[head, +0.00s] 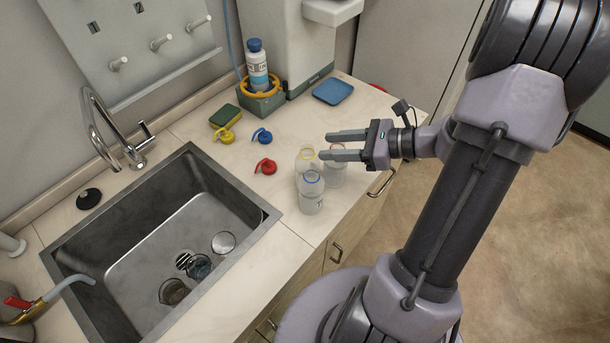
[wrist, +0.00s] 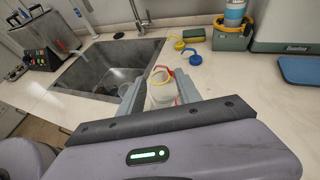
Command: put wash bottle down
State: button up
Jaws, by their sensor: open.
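Three clear, uncapped wash bottles stand upright close together near the counter's front edge. In the head view they have a yellow neck ring (head: 306,162), a blue neck ring (head: 311,196) and a red neck ring (head: 336,176). My gripper (head: 328,146) is open, its fingers pointing left over the yellow- and red-ringed bottles. In the wrist view, a clear bottle with a yellow ring (wrist: 161,95) shows between my spread fingers (wrist: 160,88); contact cannot be told. Yellow (head: 225,135), blue (head: 262,136) and red (head: 265,167) spouted caps lie loose on the counter.
A steel sink (head: 150,235) with glassware in it is left of the bottles. A sponge (head: 225,116), a labelled bottle (head: 257,68) in a green holder and a blue pad (head: 333,91) are farther back. Bare counter lies between pad and bottles.

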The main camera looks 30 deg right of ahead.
aim_at(310, 149)
jog(key=b+x, duration=0.1)
jog(key=x, duration=0.2)
jog(key=b+x, duration=0.1)
jog(key=x, duration=0.3)
jog(key=shift+s+a+f, duration=0.1)
jog(key=shift+s+f, duration=0.05)
jog(key=shift+f, duration=0.2)
jog(key=shift+r, duration=0.1)
jog(key=shift+c, duration=0.2)
grip_shut()
dwell(0.6)
